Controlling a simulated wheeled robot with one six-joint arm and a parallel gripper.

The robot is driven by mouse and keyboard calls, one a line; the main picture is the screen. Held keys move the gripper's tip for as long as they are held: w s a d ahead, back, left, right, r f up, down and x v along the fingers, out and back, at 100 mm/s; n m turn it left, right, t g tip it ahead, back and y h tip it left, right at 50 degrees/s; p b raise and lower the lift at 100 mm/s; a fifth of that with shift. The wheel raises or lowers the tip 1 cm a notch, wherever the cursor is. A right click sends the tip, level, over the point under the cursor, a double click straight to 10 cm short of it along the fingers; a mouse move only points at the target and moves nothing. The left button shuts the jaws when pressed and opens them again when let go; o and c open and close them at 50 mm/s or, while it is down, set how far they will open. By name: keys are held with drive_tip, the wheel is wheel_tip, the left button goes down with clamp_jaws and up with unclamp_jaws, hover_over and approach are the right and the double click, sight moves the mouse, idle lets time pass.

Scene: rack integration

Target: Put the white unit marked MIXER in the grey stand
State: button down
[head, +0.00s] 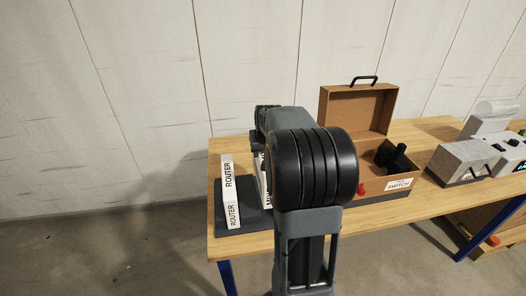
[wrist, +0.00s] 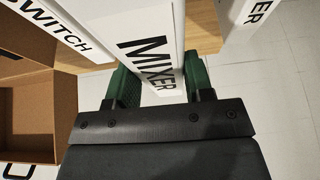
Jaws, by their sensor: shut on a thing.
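The white unit marked MIXER (wrist: 152,40) is between the green fingers of my gripper (wrist: 160,82), which are shut on it. In the head view, a strip of a white lettered unit (head: 263,185) shows behind my arm, over the stand. My arm hides the rest of it and my gripper. The grey stand (head: 256,221) is at the left end of the table. A white unit marked ROUTER (head: 228,182) stands upright at its left side. I cannot tell whether the MIXER unit touches the stand.
An open brown case (head: 352,103) with black things inside sits right of my arm. A white unit marked SWITCH (wrist: 55,28) is left of the MIXER in the wrist view. A grey machine (head: 465,160) stands farther right. The wooden table (head: 222,248) ends just left of the stand.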

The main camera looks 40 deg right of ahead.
drive_tip(key=shift+f+b, duration=3.15)
drive_tip(key=shift+f, duration=1)
drive_tip(key=c, duration=0.8)
unclamp_jaws()
drive_tip(key=o, duration=0.4)
drive_tip(key=shift+c, duration=0.2)
drive_tip(key=shift+f, duration=0.15)
drive_tip(key=b+v, duration=0.1)
drive_tip(key=v, duration=1.3)
drive_tip(key=shift+w+d, duration=0.1)
